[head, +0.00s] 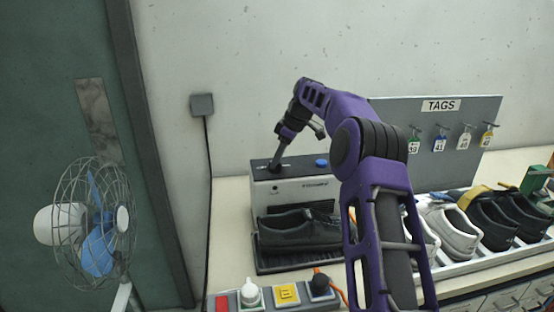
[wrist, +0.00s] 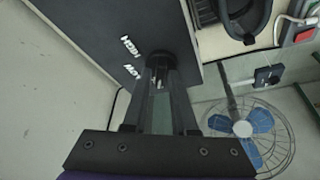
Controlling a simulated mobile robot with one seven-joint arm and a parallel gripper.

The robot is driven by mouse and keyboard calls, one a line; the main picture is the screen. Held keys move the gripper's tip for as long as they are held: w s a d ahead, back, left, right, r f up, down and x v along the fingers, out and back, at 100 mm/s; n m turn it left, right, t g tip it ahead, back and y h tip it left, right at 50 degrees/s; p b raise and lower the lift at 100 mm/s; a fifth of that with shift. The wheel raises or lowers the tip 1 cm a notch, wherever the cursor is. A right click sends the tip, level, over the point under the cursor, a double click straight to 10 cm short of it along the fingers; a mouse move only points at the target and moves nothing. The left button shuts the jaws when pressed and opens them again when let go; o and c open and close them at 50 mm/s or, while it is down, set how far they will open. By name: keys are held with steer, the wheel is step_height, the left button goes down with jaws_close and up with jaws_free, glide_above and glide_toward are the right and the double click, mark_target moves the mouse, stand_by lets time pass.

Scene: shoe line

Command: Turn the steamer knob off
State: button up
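The steamer (head: 290,192) is a light grey box with a dark top, standing against the wall on the counter. A blue button (head: 321,162) is on its top at the right. My gripper (head: 275,164) points down at the left part of this top. The wrist view shows the dark round steamer knob (wrist: 158,56) at the tips of my gripper (wrist: 160,72), with white HIGH and LOW marks beside it. The fingers stand apart, one on each side of the knob. I cannot tell if they press on it. The knob's pointer is not clear.
A dark shoe (head: 298,232) sits on a black tray in front of the steamer. A control box (head: 237,302) with buttons is at the front edge. More shoes (head: 450,232) line a rack at right, below a TAGS board (head: 480,120). A fan (head: 95,222) stands left.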

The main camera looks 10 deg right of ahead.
steer(key=shift+o, duration=1.1)
steer(key=shift+r, duration=0.1)
steer(key=v, duration=1.1)
steer(key=shift+d+r, duration=0.2)
steer(key=shift+r, duration=0.15)
